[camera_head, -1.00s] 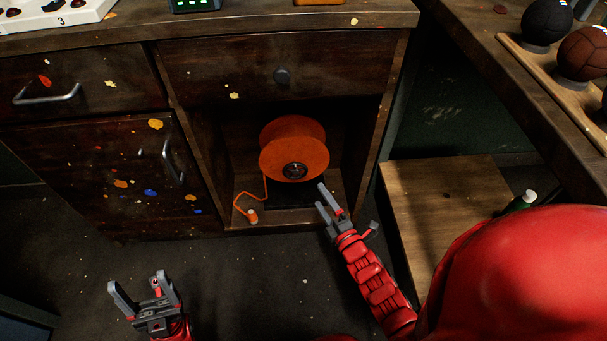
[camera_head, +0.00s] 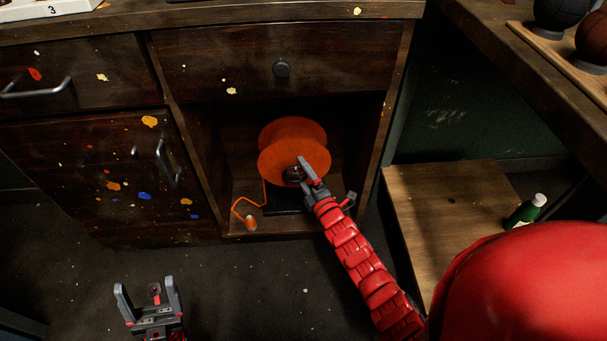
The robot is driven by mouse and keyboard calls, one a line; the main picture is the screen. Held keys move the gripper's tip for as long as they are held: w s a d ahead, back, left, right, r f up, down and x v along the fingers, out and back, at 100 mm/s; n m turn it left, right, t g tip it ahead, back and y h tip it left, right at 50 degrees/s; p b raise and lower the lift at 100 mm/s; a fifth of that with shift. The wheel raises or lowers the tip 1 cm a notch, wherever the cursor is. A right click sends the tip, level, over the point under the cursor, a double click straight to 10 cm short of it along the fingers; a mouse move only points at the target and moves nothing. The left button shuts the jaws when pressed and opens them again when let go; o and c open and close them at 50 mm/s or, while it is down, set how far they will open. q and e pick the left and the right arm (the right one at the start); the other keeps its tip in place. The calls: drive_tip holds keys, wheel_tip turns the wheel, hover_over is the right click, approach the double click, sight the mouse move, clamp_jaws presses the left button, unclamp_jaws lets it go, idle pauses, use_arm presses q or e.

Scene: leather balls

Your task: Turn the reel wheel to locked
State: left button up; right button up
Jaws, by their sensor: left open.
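My left gripper (camera_head: 147,288) is open and empty, low at the left, away from the reel.
Paint-spotted drawers and a door (camera_head: 95,180) are at left. A wooden stool or box (camera_head: 440,210) with a green bottle (camera_head: 525,211) is at right. The floor in front is open.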

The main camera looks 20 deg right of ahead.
drive_tip(key=c, duration=0.9)
drive_tip(key=shift+m, duration=0.3)
